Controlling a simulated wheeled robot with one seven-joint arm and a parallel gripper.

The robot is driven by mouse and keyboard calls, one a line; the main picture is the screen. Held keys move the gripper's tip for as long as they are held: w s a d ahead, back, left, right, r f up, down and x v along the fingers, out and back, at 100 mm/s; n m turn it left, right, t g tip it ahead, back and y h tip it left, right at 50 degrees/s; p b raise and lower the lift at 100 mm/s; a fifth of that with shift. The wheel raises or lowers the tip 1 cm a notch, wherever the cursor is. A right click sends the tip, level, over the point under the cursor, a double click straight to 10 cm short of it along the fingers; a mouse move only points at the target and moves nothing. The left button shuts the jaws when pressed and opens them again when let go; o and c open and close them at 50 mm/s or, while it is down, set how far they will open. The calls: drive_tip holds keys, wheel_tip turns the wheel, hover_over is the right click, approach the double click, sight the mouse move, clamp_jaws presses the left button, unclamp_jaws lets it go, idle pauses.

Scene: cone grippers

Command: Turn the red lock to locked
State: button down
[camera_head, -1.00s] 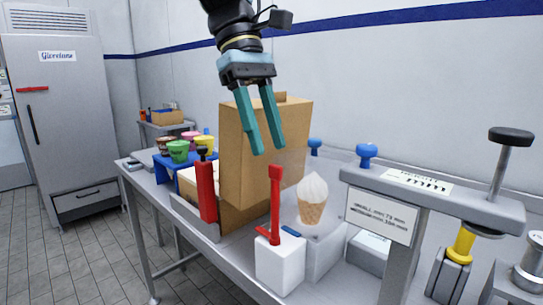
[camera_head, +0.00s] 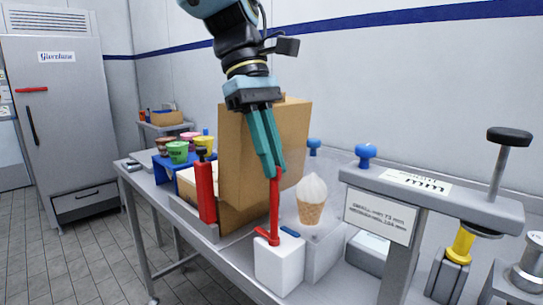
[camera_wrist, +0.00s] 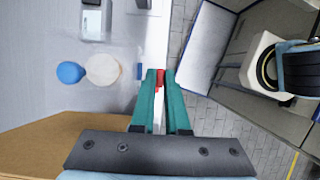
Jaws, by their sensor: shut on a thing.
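The red lock (camera_head: 274,212) is an upright red lever on a white block (camera_head: 279,264) at the front edge of the table. My gripper (camera_head: 274,172) has come down from above. Its teal fingers are closed on the top end of the red lever and hide that end. In the wrist view my gripper (camera_wrist: 160,75) shows a bit of the red lock (camera_wrist: 160,76) between the fingertips. A small blue mark (camera_head: 290,231) lies on the block's top, right of the lever's foot. The lever stands nearly vertical.
A brown cardboard box (camera_head: 245,150) stands right behind my fingers. An ice cream cone (camera_head: 311,200) stands to the right in a clear holder. A grey press (camera_head: 430,200) with a sign stands at the right.

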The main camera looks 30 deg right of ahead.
drive_tip(key=shift+r+p, duration=0.1)
drive_tip(key=shift+p, duration=0.2)
idle(0.4)
drive_tip(key=m+p, duration=0.1)
drive_tip(key=p, duration=0.1)
drive_tip(key=m+y+p, duration=0.1)
drive_tip(key=m, duration=0.1)
drive_tip(key=shift+d+r+m+y+p, duration=0.1)
drive_tip(key=shift+r+m+y+p, duration=0.1)
drive_tip(key=shift+m+y+p, duration=0.15)
drive_tip(key=m+p, duration=0.2)
drive_tip(key=m+y+p, duration=0.1)
drive_tip(key=m+p, duration=0.1)
drive_tip(key=shift+d+m+y, duration=0.15)
drive_tip(key=shift+m+y, duration=0.1)
drive_tip(key=m+y+p, duration=0.1)
drive_tip(key=m+p, duration=0.1)
drive_tip(key=m+t+p, duration=0.1)
drive_tip(key=m+p, duration=0.1)
drive_tip(key=m, duration=0.1)
drive_tip(key=shift+s+d+f+m+t+y, duration=0.1)
drive_tip(key=shift+s+m+t+y, duration=0.05)
drive_tip(key=shift+m+t+y, duration=0.2)
drive_tip(key=shift+f+m+t+y+p, duration=0.15)
drive_tip(key=shift+m+t+p, duration=0.35)
drive_tip(key=shift+m, duration=0.55)
drive_tip(key=shift+m+t+y+p, duration=0.1)
drive_tip(key=shift+m+t+p, duration=0.15)
drive_tip(key=shift+m+p, duration=0.55)
drive_tip(key=shift+m, duration=0.3)
